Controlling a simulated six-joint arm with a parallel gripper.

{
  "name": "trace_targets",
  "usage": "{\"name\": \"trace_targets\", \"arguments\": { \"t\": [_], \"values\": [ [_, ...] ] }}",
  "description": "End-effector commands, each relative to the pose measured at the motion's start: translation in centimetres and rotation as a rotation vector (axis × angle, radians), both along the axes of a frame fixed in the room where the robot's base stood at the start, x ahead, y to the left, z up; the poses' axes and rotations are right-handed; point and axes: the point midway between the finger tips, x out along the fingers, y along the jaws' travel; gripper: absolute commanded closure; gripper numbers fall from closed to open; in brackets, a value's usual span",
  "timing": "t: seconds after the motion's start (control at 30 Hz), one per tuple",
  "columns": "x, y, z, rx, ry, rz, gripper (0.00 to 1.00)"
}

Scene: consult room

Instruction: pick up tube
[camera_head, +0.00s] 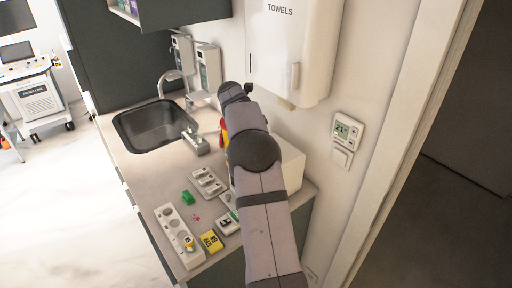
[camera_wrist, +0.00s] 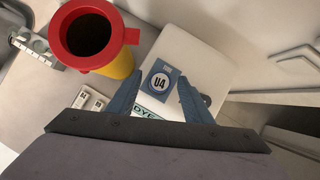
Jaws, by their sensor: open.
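I cannot make out a tube for certain in either view. In the wrist view my gripper (camera_wrist: 158,76) is open and empty, its two blue-grey fingers apart over a white box (camera_wrist: 205,62) with a round "U4" label. A partly hidden "DYE" label shows between the fingers. In the head view my own arm covers the gripper. A long white holder (camera_head: 172,226) with round wells lies on the counter's front left, with a small yellow-topped item (camera_head: 188,243) at its near end; it is too small to identify.
A yellow container (camera_wrist: 118,62) with a red rim stands beside the fingers. A grey rack-like object (camera_wrist: 35,48) is farther left. The sink (camera_head: 155,125) is behind.

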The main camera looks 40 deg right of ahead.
Motion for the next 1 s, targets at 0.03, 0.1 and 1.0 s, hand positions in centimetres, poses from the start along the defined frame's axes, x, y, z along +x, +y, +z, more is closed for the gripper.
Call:
{"name": "trace_targets", "arguments": {
  "t": [0.03, 0.1, 1.0],
  "values": [
    [0.1, -0.3, -0.4, 0.001, 0.002, -0.001, 0.54],
    [0.2, -0.6, -0.9, 0.001, 0.001, 0.0, 0.54],
    [0.4, -0.8, -1.0, -0.002, -0.004, -0.001, 1.0]
  ]
}}
